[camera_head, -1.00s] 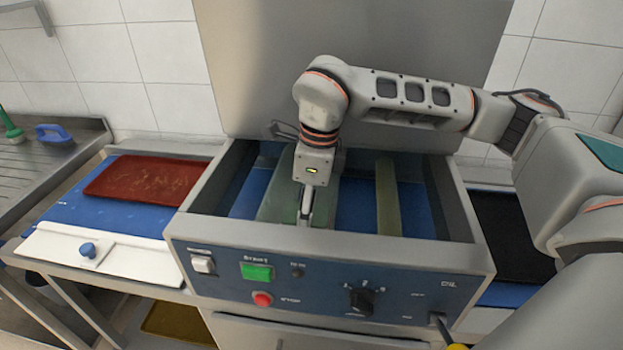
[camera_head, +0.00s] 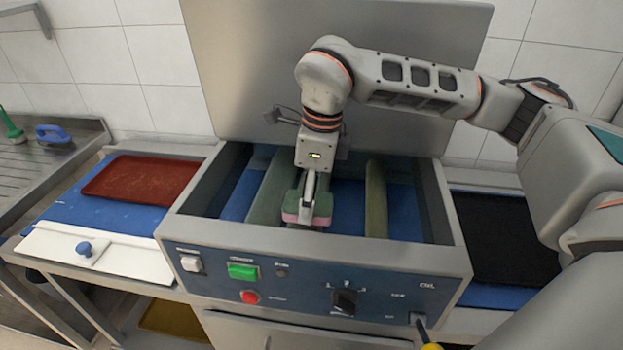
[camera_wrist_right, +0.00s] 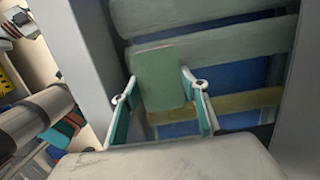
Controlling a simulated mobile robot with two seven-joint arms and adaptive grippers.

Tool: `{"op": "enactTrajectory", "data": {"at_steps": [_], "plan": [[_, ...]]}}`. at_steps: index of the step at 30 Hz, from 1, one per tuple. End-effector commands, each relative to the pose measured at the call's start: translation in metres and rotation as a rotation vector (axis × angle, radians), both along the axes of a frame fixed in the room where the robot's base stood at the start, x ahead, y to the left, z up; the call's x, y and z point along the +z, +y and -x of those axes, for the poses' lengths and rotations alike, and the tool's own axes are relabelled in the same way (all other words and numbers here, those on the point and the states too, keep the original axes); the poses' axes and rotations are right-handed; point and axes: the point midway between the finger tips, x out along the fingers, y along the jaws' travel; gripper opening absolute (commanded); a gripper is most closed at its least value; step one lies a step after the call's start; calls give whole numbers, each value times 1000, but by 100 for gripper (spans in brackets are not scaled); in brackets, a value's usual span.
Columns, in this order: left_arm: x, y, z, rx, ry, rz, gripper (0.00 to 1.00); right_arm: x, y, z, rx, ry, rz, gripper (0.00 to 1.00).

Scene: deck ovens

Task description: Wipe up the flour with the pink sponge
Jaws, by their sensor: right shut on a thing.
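The sponge (camera_head: 292,217) shows a pink edge and a green upper part in the head view. My right gripper (camera_head: 307,205) is shut on it and holds it inside the open-topped machine (camera_head: 440,258), near the front wall. In the right wrist view the sponge shows as a green pad (camera_wrist_right: 160,78) between the fingers of my right gripper (camera_wrist_right: 159,88). Pale specks, perhaps flour, lie on the red tray (camera_head: 140,182) at the left. No flour can be made out inside the machine. My left gripper is not in view.
Greenish bars (camera_head: 376,200) cross the machine's blue floor (camera_head: 348,205), with walls all round. A raised metal lid (camera_head: 240,80) stands behind. A black tray (camera_head: 500,240) lies right. A blue-handled brush (camera_head: 54,133) sits on the steel counter far left.

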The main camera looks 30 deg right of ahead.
Motion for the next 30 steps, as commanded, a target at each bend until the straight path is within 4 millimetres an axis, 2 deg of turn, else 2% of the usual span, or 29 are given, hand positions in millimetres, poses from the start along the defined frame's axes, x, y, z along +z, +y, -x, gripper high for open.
{"op": "enactTrajectory", "data": {"at_steps": [12,30], "plan": [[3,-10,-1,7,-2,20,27,35,6,2,-1,-3,0,27],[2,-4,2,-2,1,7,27,37,6,3,-2,-1,0,27]]}}
